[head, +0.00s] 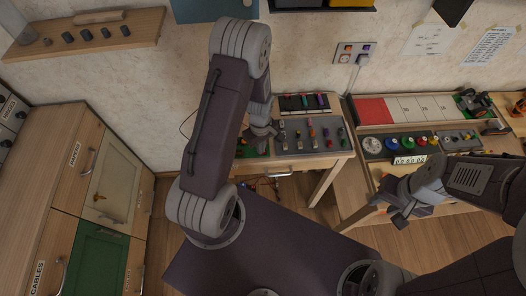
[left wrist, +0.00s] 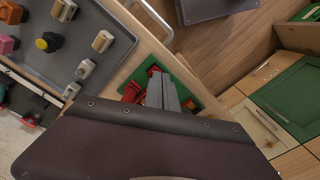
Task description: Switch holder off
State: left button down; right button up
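A green plate with red parts (left wrist: 131,91) lies beside the grey switch panel in the left wrist view. The green plate (left wrist: 203,99) also shows in part in the head view, left of the panel. I cannot tell which part is the holder. My left gripper (head: 262,134) is over this plate; its grey fingers (left wrist: 162,92) lie side by side with no clear gap. They hide the middle of the red parts, and I cannot tell whether they touch them. My right gripper (head: 393,205) hangs by the right table's front edge; its finger opening is unclear.
The grey panel (head: 309,145) carries several coloured switches and knobs. A black tray (head: 303,104) stands behind it. The right table holds coloured round knobs (head: 407,143) and a red-and-white board (head: 374,111). Wooden cabinets (head: 110,185) stand left. Cables (head: 262,184) lie below the table.

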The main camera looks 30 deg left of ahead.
pick_arm(q)
notch_tip(320, 180, up, 7)
jog(key=p, duration=0.6)
dwell(0.4)
